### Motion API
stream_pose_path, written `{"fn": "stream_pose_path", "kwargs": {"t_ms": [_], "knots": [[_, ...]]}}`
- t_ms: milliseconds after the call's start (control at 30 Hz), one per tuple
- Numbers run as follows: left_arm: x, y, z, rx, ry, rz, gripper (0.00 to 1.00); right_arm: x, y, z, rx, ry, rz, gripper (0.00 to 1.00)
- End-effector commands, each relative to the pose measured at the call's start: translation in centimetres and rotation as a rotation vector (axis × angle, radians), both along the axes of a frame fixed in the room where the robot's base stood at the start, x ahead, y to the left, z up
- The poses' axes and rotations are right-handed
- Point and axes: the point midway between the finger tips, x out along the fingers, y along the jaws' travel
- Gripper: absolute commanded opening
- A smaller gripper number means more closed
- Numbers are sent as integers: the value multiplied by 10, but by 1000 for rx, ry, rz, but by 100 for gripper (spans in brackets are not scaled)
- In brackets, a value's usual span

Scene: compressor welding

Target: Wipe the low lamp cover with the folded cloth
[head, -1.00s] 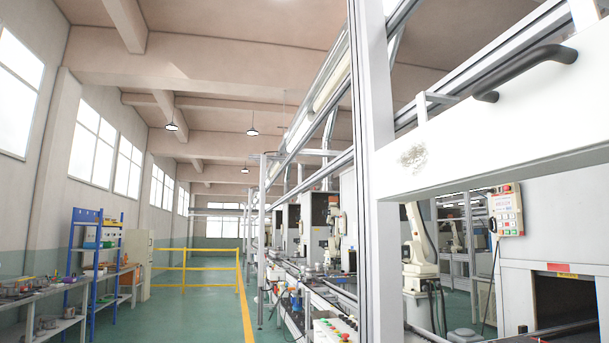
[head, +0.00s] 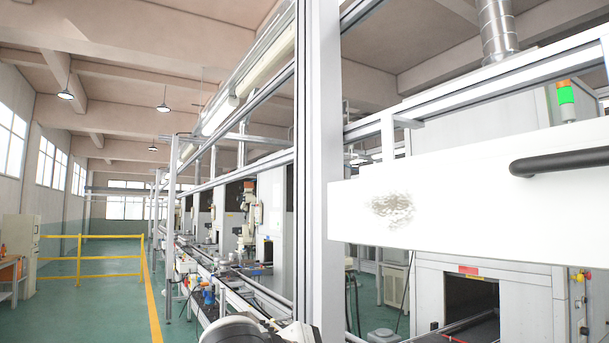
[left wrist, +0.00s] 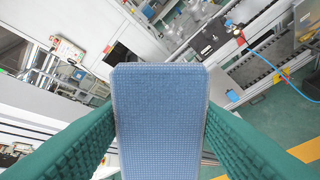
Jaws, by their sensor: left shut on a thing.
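A long white cover panel (head: 470,222), which I take to be the low lamp cover, spans the right side of the head view. A grey-brown smudge (head: 393,210) marks its left part, and a black bar handle (head: 570,160) is on its right part. In the left wrist view, my left gripper (left wrist: 160,105) has green ribbed fingers shut on the folded cloth (left wrist: 160,140), a blue rounded pad. The cloth shows nothing else touching it. My left gripper is not seen in the head view, and my right gripper is in neither view.
A grey aluminium post (head: 318,180) stands just left of the panel. A metal rail (head: 480,90) runs above it. Behind is a machine with a dark opening (head: 470,297). A yellow railing (head: 90,258) and open green floor lie to the left.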

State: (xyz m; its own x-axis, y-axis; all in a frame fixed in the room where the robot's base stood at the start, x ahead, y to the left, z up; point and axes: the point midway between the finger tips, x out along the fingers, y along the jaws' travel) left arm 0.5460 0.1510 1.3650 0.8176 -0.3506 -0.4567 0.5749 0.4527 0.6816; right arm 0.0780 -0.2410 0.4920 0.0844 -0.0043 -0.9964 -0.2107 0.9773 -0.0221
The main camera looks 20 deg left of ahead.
Motion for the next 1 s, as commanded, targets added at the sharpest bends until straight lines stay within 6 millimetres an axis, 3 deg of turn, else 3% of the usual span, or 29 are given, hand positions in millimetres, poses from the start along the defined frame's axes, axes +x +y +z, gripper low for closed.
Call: {"fn": "stream_pose_path", "kwargs": {"t_ms": [33,200,300,400,600,1000], "knots": [[4,4,38,-38,-58,-54,32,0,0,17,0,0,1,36],[6,19,137,-142,-240,-198,32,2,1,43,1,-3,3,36],[3,30,184,-188,-314,-236,32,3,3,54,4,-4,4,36],[0,39,217,-217,-365,-251,32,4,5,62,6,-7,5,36],[-3,50,246,-242,-407,-253,32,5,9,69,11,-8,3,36],[22,30,248,-245,-408,-254,32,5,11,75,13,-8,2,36]]}}
